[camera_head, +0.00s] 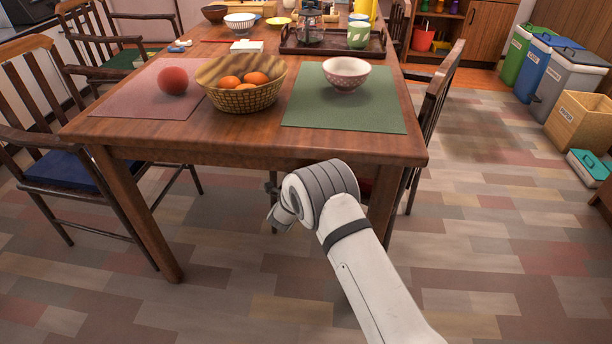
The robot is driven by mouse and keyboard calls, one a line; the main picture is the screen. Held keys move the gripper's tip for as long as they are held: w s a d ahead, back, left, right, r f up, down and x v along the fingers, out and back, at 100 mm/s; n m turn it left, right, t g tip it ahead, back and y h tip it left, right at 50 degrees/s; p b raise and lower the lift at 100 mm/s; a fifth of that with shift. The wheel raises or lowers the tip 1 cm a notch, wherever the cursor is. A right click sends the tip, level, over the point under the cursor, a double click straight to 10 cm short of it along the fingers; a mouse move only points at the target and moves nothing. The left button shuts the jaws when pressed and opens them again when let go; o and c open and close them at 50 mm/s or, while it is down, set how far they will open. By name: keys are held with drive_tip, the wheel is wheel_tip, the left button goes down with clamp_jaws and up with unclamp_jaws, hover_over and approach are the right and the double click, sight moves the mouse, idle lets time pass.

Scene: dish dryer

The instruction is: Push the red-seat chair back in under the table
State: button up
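The wooden table (250,150) fills the middle of the view. A dark wooden chair (438,95) stands at the table's right side, its slatted back close to the table edge. A sliver of red seat (367,187) shows under the tabletop beside my arm; most of it is hidden by the table and arm, and it appears to belong to this chair. My gripper (273,205) is low in front of the table's near edge, pointing left and away, apart from the chair's back. My wrist partly hides it, so its opening is unclear.
A blue-seat chair (60,172) and a green-seat chair (122,60) stand on the left. The tabletop holds a fruit basket (243,98) and a bowl (346,74). Bins (570,82) and a wooden crate (580,122) line the right. The floor (490,200) right of the table is clear.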

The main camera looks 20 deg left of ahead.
drive_tip(key=shift+c, duration=0.3)
clamp_jaws()
idle(0.6)
